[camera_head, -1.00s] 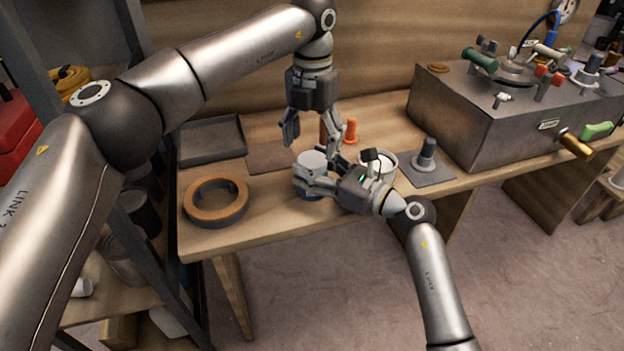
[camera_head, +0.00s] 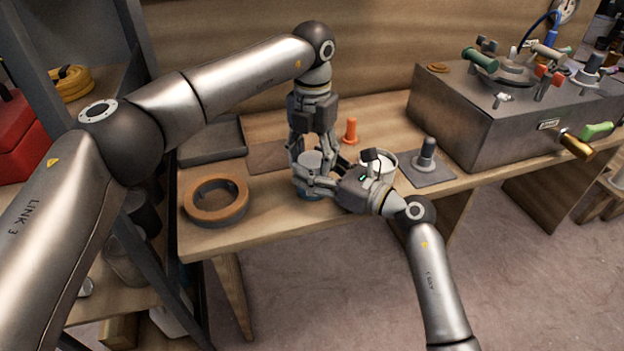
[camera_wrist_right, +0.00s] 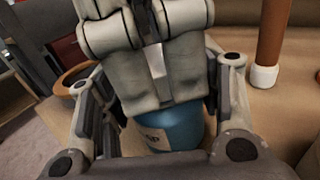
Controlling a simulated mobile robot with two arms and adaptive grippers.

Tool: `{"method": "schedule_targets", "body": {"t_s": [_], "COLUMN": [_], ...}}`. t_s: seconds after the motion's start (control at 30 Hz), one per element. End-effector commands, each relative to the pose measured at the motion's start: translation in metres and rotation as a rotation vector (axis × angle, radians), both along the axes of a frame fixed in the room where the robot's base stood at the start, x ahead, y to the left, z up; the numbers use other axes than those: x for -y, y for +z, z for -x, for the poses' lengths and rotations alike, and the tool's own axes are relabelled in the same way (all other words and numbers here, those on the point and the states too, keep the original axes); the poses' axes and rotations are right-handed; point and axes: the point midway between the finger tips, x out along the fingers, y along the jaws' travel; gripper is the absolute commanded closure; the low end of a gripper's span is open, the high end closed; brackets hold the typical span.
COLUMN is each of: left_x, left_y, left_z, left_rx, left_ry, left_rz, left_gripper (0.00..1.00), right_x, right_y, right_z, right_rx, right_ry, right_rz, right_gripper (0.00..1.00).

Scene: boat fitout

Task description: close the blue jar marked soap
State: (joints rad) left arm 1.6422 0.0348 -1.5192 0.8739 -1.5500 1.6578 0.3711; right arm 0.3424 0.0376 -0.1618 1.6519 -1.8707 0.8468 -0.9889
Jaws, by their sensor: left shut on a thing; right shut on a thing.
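The blue jar (camera_head: 310,197) stands on the workbench, mostly hidden by my grippers. The right wrist view shows its blue body (camera_wrist_right: 185,132) and a pale label ending in "AP". A grey, round lid (camera_head: 312,158) shows at its top; whether it is seated or fully turned cannot be seen. My left gripper (camera_head: 309,160) points down from above and is shut on the lid, a finger on each side. My right gripper (camera_head: 308,184) reaches in from the right and is shut on the jar's body; its fingers flank the jar in the right wrist view (camera_wrist_right: 165,115).
A tape-like ring (camera_head: 216,201) lies left on the bench, with a dark tray (camera_head: 211,141) behind it. An orange peg (camera_head: 350,131), a white cup (camera_head: 380,168) and a grey fitting (camera_head: 427,156) stand close on the right. A large metal box (camera_head: 500,115) fills the far right.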

Motion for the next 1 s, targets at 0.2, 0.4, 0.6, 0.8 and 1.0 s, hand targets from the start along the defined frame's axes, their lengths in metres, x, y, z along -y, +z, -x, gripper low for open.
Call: {"method": "schedule_targets", "body": {"t_s": [0.2, 0.4, 0.6, 0.8, 1.0], "left_x": [-0.0002, -0.0004, -0.0004, -0.0004, -0.0004], "left_y": [0.0001, -0.0001, -0.0001, -0.0001, 0.0000], "left_z": [-0.0002, -0.0003, -0.0003, -0.0005, -0.0003], "left_rx": [0.000, 0.001, 0.001, 0.001, 0.001], "left_ry": [-0.053, -0.239, -0.286, -0.284, -0.283], "left_rz": [-0.001, -0.001, -0.002, -0.002, -0.001], "left_gripper": [0.77, 0.77, 0.77, 0.43, 0.27], "right_x": [0.0001, 0.0001, 0.0001, 0.0002, 0.0002], "right_y": [-0.0003, -0.0004, -0.0004, -0.0003, -0.0003], "right_z": [0.0000, 0.0000, 0.0000, 0.0000, 0.0000], "right_rx": [-0.001, -0.001, -0.001, -0.001, -0.001], "right_ry": [0.000, 0.000, 0.000, 0.000, 0.000], "right_rz": [0.001, 0.001, 0.001, 0.001, 0.001], "right_gripper": [1.00, 1.00, 1.00, 1.00, 1.00]}}
